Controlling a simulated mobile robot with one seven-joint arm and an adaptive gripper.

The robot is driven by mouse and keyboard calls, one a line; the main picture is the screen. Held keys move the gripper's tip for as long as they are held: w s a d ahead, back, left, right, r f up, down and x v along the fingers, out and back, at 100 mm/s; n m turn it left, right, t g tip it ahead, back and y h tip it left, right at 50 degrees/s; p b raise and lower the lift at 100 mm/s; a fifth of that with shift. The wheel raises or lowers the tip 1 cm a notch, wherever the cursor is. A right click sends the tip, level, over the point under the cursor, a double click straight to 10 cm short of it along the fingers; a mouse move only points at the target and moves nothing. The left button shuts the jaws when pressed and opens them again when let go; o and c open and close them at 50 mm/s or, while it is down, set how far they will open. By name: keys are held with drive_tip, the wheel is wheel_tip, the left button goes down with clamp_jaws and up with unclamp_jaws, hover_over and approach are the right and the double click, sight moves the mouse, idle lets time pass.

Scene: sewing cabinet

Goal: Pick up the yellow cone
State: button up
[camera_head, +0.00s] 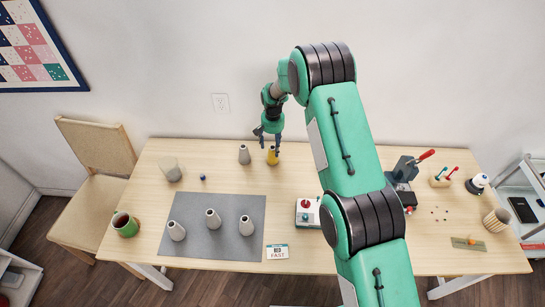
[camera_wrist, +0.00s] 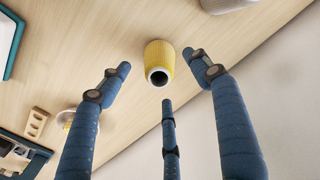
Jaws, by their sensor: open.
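The yellow cone (camera_head: 272,155) stands on the wooden table near its back edge in the head view. In the wrist view the yellow cone (camera_wrist: 158,58) shows its dark top opening, between my gripper's fingers. My gripper (camera_head: 268,137) is open, with its fingers right above and around the top of the cone. The wrist view shows three blue fingers of my gripper (camera_wrist: 158,85) spread apart, with visible gaps between them and the cone.
A grey cone (camera_head: 244,154) stands close left of the yellow one. Three more grey cones stand on the grey mat (camera_head: 190,205). A joystick box (camera_head: 308,212), a green cup (camera_head: 125,224) and a clamp tool (camera_head: 405,172) are on the table (camera_head: 150,250). The wall is close behind.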

drive_tip(key=shift+f, duration=0.15)
drive_tip(key=shift+f, duration=2.5)
drive_tip(key=shift+c, duration=0.5)
drive_tip(key=c, duration=1.2)
